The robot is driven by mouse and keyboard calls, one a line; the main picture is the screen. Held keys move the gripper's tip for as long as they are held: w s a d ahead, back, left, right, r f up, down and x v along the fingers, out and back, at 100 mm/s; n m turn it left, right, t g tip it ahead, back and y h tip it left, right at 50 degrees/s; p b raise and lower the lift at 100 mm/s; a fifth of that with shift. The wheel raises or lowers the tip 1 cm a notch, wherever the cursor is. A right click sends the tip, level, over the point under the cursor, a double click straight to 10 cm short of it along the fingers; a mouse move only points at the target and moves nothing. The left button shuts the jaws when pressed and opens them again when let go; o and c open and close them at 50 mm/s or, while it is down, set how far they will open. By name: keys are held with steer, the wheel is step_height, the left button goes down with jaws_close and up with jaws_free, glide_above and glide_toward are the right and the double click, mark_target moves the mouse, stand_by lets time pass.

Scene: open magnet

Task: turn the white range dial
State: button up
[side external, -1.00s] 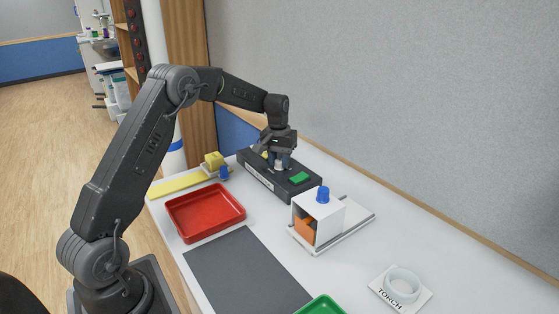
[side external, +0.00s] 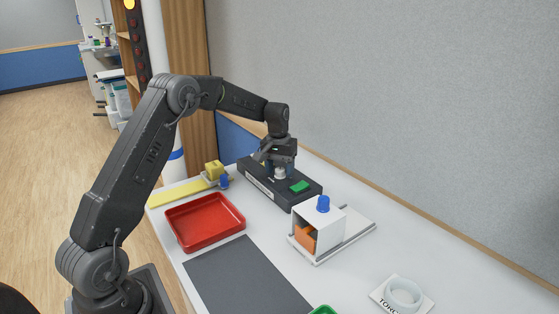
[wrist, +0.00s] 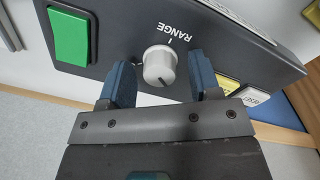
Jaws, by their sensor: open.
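The white range dial (wrist: 160,66) sits on a dark control box (wrist: 225,40), below the printed word RANGE in the wrist view. A dark pointer line shows on the dial's face. My gripper (wrist: 162,80) is open, with one blue finger on each side of the dial and a visible gap to each. In the side external view my gripper (side external: 277,165) is over the box (side external: 257,186), pointing down, and the dial (side external: 280,174) shows just beneath it.
A red tray (side external: 205,222), a dark mat (side external: 245,275), a white box with a blue knob (side external: 318,224) and a white ring on a TORCH plate (side external: 403,294) stand nearby.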

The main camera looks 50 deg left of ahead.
mark_target(278, 169)
step_height(278, 169, up, 14)
steer(key=shift+s+a+f, duration=0.15)
steer(key=shift+a, duration=0.1)
stand_by(0.5)
